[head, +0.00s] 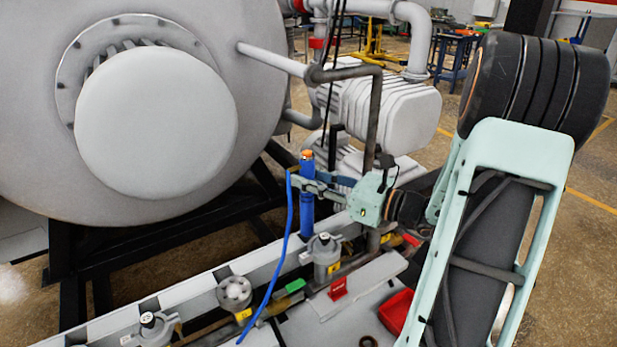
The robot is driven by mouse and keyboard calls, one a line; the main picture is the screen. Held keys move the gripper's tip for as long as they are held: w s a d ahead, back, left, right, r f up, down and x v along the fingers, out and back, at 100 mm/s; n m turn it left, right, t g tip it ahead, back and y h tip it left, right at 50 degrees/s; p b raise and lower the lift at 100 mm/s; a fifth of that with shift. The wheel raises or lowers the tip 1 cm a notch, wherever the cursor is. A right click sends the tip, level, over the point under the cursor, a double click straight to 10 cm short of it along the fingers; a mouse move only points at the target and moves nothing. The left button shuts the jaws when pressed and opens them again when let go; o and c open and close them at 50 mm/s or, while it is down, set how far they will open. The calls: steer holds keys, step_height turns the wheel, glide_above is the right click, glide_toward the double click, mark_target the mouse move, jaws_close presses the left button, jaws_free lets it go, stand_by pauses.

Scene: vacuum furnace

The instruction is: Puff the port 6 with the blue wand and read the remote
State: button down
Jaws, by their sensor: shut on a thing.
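The blue wand (307,218) stands about upright, with an orange tip at its top. My gripper (306,186) is shut on its upper part. A blue hose (282,262) hangs from the wand toward the bottom of the picture. The wand's lower end is just above or behind a grey capped fitting (326,258); I cannot tell if they touch. Several fittings with yellow tags sit along the rail, including a flanged one (234,294) and another capped one (156,328). The port numbers are too small to read. I cannot make out the remote.
The large grey furnace vessel (215,40) fills the left, on a black frame. Grey pipes and a ribbed pump (390,105) stand behind the wand. A red block (338,288), a green block (295,286) and a red tray (396,311) are near the rail.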

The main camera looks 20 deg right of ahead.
mark_target(313, 197)
steer(key=shift+f+b, duration=1.35)
steer(key=shift+f, duration=0.85)
steer(key=c, duration=1.6)
jaws_free()
steer(key=v, duration=1.2)
